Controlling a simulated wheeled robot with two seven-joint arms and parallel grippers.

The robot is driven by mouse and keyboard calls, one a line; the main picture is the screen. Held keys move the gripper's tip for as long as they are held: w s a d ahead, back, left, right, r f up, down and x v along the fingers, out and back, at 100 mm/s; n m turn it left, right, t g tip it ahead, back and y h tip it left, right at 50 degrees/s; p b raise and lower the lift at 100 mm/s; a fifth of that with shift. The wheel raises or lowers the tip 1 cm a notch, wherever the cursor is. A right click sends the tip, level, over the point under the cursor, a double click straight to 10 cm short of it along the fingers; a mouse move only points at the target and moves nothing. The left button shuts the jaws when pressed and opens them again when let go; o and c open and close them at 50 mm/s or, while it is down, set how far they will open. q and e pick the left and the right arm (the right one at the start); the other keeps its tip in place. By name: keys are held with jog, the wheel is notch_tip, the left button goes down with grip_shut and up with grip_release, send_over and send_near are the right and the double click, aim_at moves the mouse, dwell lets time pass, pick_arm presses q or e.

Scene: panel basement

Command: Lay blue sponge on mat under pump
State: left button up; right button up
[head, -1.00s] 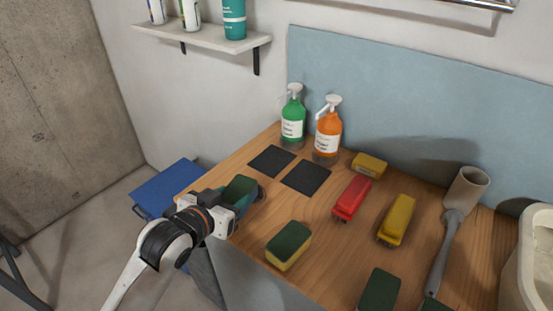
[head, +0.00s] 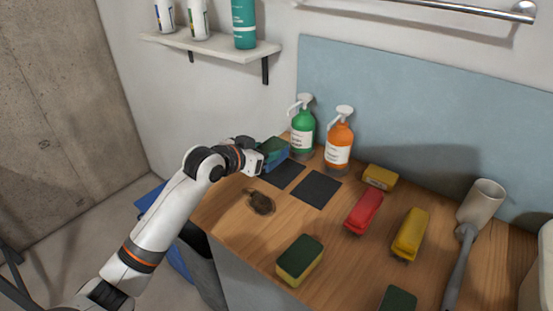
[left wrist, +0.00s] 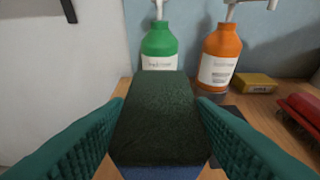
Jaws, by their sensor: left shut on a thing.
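My left gripper (head: 262,163) is shut on the blue sponge (head: 275,158), which has a dark green scouring top. It holds the sponge over the left dark mat (head: 287,174), in front of the green pump bottle (head: 303,130). I cannot tell whether the sponge touches the mat. In the left wrist view the sponge (left wrist: 160,115) sits between the two teal fingers and hides most of that mat. The right dark mat (head: 318,190) is bare, in front of the orange pump bottle (head: 339,145). My right gripper is not in view.
A dark stain (head: 259,202) marks the wooden counter at the left. A shelf (head: 215,45) hangs above.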

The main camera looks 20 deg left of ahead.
aim_at(276, 146)
pick_arm(q)
jog(key=w, duration=0.1)
jog(key=w+d, duration=0.1)
jog(key=w, duration=0.2)
jog(key=shift+w+d+r, duration=0.1)
jog(key=shift+d, duration=0.15)
jog(key=shift+w+d+f+p, duration=0.1)
jog(key=shift+w+f+p, duration=0.15)
jog(key=shift+f, duration=0.25)
jog(key=shift+w+d+f+p, duration=0.1)
jog(key=shift+w+f, duration=0.15)
jog(key=shift+f, duration=0.2)
jog(key=shift+s+f, duration=0.1)
jog(key=shift+f, duration=0.45)
notch_tip(276, 146, down, 4)
jog(key=shift+r+p, duration=0.1)
jog(key=shift+p, duration=0.25)
jog(key=shift+w+f, duration=0.2)
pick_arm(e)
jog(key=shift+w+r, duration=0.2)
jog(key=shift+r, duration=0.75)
pick_arm(q)
jog(key=shift+f, duration=0.2)
jog(key=o, duration=1)
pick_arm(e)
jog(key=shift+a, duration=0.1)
